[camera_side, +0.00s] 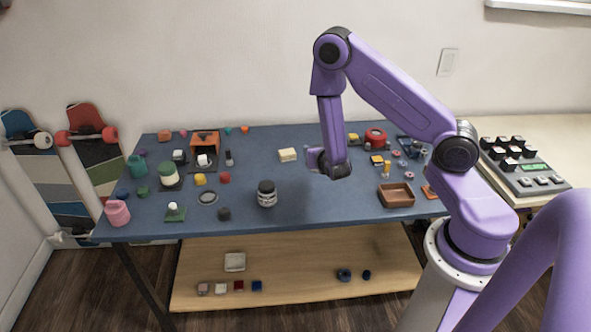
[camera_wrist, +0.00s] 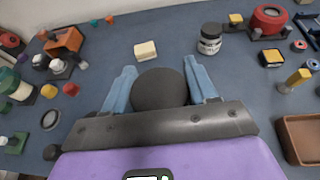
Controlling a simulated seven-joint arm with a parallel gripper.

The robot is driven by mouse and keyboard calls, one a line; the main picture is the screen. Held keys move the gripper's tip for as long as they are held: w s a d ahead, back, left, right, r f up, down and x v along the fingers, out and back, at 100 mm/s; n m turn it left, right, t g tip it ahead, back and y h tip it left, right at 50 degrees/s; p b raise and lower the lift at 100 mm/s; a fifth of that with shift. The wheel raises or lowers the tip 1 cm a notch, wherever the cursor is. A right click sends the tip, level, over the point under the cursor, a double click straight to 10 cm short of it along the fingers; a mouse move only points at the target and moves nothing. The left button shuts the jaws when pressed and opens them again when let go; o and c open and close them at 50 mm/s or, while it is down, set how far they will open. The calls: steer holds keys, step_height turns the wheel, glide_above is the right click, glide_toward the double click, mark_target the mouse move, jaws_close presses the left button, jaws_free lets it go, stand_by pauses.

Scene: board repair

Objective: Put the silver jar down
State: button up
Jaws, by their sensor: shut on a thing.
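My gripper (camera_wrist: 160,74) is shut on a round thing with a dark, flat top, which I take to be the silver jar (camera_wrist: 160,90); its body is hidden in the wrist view. The two blue fingers lie on either side of it. In the side view my gripper (camera_side: 316,159) hangs over the middle of the table, and its fingertips cannot be made out. A grey jar with a black lid (camera_side: 267,193) shows left of it; I cannot tell if this is the held one. Another black-lidded jar (camera_wrist: 210,38) stands upright farther back.
A cream block (camera_wrist: 145,50) lies behind the gripper. A brown tray (camera_side: 396,193) is at the right, with a red roll (camera_side: 375,137) behind it. Several small things crowd the left, including an orange box (camera_side: 204,142). The blue table's (camera_side: 320,222) front middle has free room.

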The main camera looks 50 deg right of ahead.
steer(key=w+d+f, duration=0.2)
steer(key=w+f, duration=0.1)
steer(key=w, duration=0.3)
steer(key=shift+w, duration=0.15)
steer(key=w+f, duration=0.2)
steer(key=w+d+f, duration=0.1)
steer(key=w+f, duration=0.1)
steer(key=f, duration=0.1)
steer(key=shift+w+d+f, duration=0.2)
steer(key=shift+w+f, duration=0.25)
steer(key=shift+f, duration=1.55)
steer(key=shift+f, duration=0.15)
steer(key=o, duration=1.1)
steer(key=shift+o, duration=0.2)
